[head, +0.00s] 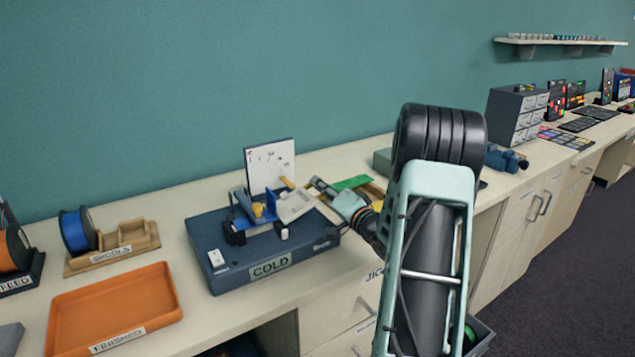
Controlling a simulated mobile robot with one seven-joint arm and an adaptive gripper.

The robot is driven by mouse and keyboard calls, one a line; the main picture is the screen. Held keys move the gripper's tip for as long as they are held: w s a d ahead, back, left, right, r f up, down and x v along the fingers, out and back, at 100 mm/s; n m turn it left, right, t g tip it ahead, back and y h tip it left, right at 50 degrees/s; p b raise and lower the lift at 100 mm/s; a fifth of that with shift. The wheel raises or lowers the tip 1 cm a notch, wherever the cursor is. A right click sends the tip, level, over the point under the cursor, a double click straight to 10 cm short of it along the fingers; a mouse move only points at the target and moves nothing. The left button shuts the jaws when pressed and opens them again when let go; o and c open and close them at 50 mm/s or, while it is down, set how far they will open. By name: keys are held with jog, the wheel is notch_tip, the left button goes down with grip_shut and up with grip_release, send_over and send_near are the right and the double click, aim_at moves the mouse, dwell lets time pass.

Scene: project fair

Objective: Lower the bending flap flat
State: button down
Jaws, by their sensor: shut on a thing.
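A bending device stands on a dark blue box (222,240) with a COLD label on its front. A pale, tilted plate (296,206), which looks like the bending flap, sits at the device's right side. A blue part (250,207) is on its left, and a small yellow piece (287,183) shows above the plate. My gripper (316,185) reaches in from the right, with its fingers at the plate's upper right edge. It appears shut on the flap, but the contact is small and partly hidden. The flap's exact angle is hard to tell.
A white board (270,165) stands behind the device. An orange FINISHED tray (115,305) and a wooden SPOOLS holder (125,240) are on the left. A green piece (352,183) lies behind my gripper.

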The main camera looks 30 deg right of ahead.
jog(key=shift+d+f, duration=0.15)
jog(key=shift+f, duration=0.5)
jog(key=c, duration=2)
grip_release()
jog(key=s, duration=1.2)
jog(key=shift+d, duration=0.15)
